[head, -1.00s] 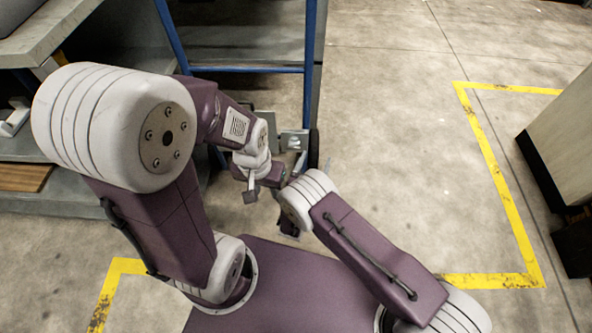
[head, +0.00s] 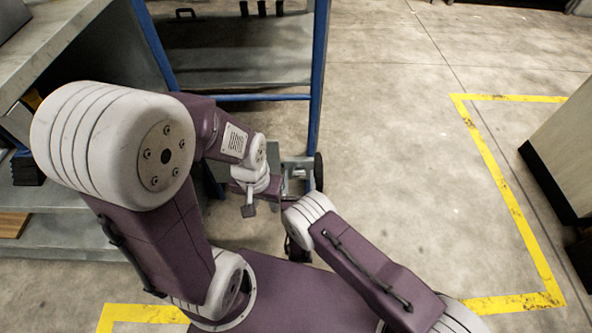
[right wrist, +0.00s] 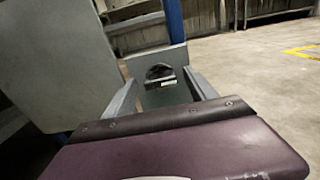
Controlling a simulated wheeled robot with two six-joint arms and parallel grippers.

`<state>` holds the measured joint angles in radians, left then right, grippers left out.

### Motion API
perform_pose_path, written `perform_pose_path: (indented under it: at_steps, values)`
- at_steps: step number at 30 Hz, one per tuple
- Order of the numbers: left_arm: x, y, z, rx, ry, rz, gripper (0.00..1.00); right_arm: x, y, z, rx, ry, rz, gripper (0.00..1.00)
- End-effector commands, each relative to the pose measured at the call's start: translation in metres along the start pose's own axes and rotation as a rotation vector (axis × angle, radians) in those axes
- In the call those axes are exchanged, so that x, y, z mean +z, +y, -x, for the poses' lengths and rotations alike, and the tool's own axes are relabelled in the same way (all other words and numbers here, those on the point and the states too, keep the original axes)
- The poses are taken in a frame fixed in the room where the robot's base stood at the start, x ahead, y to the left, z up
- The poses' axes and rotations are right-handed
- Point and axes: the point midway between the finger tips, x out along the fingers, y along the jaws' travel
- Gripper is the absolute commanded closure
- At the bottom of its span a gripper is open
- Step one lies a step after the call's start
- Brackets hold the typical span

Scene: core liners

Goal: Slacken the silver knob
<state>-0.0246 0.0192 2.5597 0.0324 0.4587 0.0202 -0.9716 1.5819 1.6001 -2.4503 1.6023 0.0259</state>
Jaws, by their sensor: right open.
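The silver knob cannot be told apart with certainty. In the right wrist view, a small dark rounded piece with a pale lower edge (right wrist: 160,73) sits against an upright grey plate (right wrist: 176,56). My right gripper (right wrist: 160,82) is open, its two grey fingers apart on either side of that piece in the picture; contact cannot be told. In the head view, a small grey metal fixture (head: 297,172) stands by the foot of a blue frame, partly hidden by my arms. My left gripper (head: 249,210) hangs below its wrist, left of the fixture; its jaws are too small to read.
A blue frame post (head: 318,85) rises behind the fixture, with a dark wheel (head: 318,171) beside it. A grey workbench (head: 60,55) is at the left, a pale cabinet (head: 565,150) at the right. The floor between post and cabinet is clear, with yellow lines (head: 500,185).

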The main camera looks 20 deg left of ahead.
Motion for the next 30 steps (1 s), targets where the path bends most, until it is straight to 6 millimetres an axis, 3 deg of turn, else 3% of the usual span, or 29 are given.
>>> perform_pose_path:
  at_steps: [6, 13, 23, 30]
  values:
    - [0.0002, 0.0, -0.0001, 0.0, 0.0, 0.0, 0.64, -0.0003, -0.0003, 0.0001, 0.0, 0.0, 0.0, 0.35]
    - [0.0002, 0.0, -0.0001, 0.0, 0.0, 0.0, 0.64, -0.0003, -0.0002, 0.0001, 0.0, 0.0, 0.0, 0.97]
    - [-0.0001, 0.0001, 0.0021, 0.0, 0.0, 0.0, 0.64, 0.0003, -0.0002, 0.0002, -0.001, 0.001, 0.054, 0.97]
    - [-0.0006, 0.0002, 0.007, 0.0, 0.0, 0.0, 0.64, 0.0005, 0.0, 0.0003, -0.001, 0.001, 0.219, 0.97]
